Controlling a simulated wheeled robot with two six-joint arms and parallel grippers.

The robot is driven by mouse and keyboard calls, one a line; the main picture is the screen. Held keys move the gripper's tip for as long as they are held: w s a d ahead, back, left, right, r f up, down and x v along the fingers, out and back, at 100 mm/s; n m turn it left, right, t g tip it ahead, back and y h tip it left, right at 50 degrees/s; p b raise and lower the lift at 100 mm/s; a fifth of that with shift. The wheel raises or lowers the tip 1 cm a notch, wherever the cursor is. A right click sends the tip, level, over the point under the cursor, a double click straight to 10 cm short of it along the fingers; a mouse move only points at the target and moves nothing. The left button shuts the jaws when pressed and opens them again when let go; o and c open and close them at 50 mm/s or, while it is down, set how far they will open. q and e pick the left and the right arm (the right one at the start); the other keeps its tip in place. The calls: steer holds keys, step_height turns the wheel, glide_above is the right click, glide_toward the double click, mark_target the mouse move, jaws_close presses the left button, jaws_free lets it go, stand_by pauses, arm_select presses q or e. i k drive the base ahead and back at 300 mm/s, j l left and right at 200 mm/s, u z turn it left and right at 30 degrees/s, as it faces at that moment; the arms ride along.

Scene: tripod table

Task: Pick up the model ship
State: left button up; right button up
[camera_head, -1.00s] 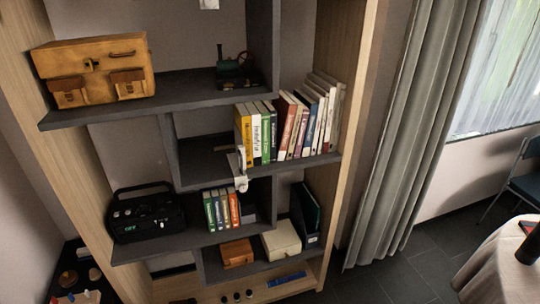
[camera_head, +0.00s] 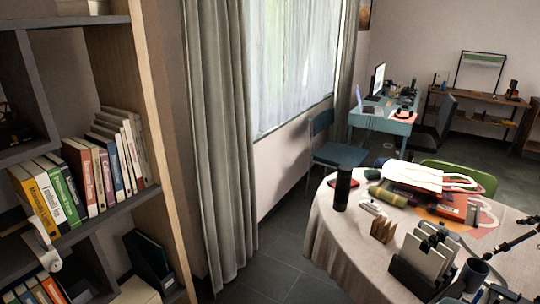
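I cannot make out a model ship in the head view. The round table (camera_head: 330,235) with a pale cloth stands at the lower right and is cut off by the picture's edge. On it I see a black cylinder (camera_head: 342,188), a red bag (camera_head: 432,200) and a dark holder with upright cards (camera_head: 425,262). A thin black jointed stand (camera_head: 512,240) is at the right edge, only partly seen.
A bookshelf (camera_head: 130,85) with a row of books (camera_head: 100,165) fills the left. A grey curtain (camera_head: 218,140) hangs beside the window. A blue chair (camera_head: 338,155) and a blue desk (camera_head: 385,122) stand farther back. Dark floor (camera_head: 275,255) is clear between shelf and table.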

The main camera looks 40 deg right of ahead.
mark_target(374, 208)
steer(key=z, duration=2.1)
steer(key=i+j+z, duration=0.55)
steer(key=i+j, duration=0.2)
steer(key=i+j+z, duration=0.3)
steer(key=j, duration=0.35)
